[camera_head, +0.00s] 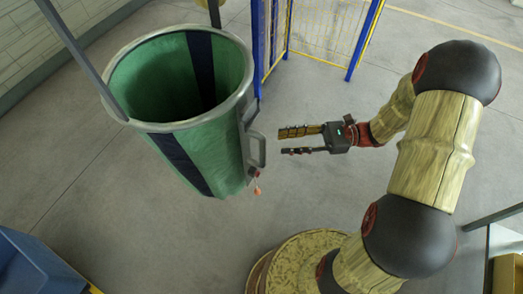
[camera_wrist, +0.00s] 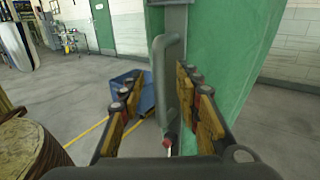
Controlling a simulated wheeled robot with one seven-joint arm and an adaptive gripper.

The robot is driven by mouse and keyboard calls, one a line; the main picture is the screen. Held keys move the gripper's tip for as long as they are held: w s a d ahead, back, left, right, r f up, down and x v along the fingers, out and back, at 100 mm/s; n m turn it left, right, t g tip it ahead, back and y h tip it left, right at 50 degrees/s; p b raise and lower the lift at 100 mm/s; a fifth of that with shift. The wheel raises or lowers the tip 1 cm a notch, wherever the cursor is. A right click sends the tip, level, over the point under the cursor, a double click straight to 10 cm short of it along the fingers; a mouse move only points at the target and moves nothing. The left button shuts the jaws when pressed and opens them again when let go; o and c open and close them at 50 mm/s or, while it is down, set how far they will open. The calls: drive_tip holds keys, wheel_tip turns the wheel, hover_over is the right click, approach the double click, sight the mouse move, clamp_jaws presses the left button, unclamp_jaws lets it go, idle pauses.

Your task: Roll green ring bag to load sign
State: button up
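The green ring bag (camera_head: 215,155) is a tall green cloth tube with dark stripes and a grey metal ring at its top. It hangs left of centre in the head view. A grey handle (camera_head: 257,148) sticks out from its right side. My gripper (camera_head: 283,141) is open, with its fingers pointing at the handle and a small gap left between them. In the wrist view the handle (camera_wrist: 160,85) stands upright ahead of and between the open fingers, and the green bag (camera_wrist: 225,65) fills the right side. No load sign can be made out.
A yellow mesh fence with blue posts (camera_head: 355,50) stands behind the bag. A blue bin (camera_head: 35,270) is at the lower left. A grey bar (camera_head: 75,50) rises from the ring. The grey floor (camera_head: 330,200) around my gripper is clear.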

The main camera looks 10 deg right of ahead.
sight(263, 145)
drive_tip(key=shift+w+a+b, duration=0.15)
drive_tip(key=shift+a+b, duration=0.45)
drive_tip(key=shift+a, duration=3.3)
drive_tip(key=c, duration=0.3)
clamp_jaws()
